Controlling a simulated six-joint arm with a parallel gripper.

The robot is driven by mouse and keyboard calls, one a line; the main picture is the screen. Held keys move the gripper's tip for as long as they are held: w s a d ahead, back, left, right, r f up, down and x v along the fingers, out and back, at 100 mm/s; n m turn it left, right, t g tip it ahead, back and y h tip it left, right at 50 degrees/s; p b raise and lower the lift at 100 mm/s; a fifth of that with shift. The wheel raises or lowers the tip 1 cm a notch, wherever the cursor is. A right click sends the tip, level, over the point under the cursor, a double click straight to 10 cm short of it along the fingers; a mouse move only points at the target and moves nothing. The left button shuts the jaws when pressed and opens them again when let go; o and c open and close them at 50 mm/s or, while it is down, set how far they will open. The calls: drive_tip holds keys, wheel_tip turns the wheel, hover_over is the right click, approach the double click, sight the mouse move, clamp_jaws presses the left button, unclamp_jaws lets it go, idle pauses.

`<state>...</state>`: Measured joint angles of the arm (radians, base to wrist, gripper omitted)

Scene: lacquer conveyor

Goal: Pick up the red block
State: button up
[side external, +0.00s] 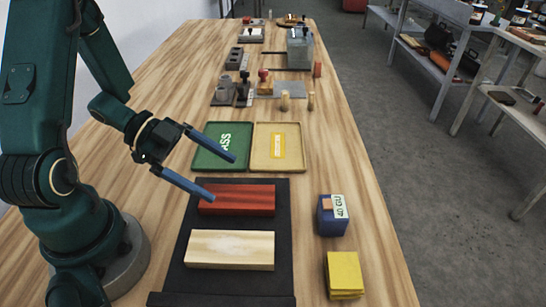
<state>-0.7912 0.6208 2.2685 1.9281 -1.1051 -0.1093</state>
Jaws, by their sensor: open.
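The red block (238,200) lies flat on a black conveyor mat (236,285), at its far end. My gripper (224,177) is open, its two blue fingers spread apart and pointing right. In the picture the lower fingertip overlaps the left end of the red block, and the upper fingertip overlaps the green tray. The gripper appears raised above the block, and nothing is between its fingers. I cannot tell the exact height.
A pale wooden block (230,249) lies nearer on the mat. A green tray (207,155) and a yellow tray (260,153) lie beyond. Stamps and fixtures fill the far table.

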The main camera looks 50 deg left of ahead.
sight(229, 195)
drive_tip(key=shift+s+a+f+n, duration=0.2)
drive_tip(key=shift+s+f+n, duration=0.3)
drive_tip(key=shift+s+f, duration=0.15)
drive_tip(key=shift+s+a+f+n+h, duration=0.3)
drive_tip(key=shift+f+n, duration=0.1)
drive_tip(key=shift+n, duration=0.1)
drive_tip(key=shift+x, duration=2.55)
drive_tip(key=shift+w+a, duration=0.1)
drive_tip(key=shift+w, duration=0.1)
drive_tip(key=c, duration=1.4)
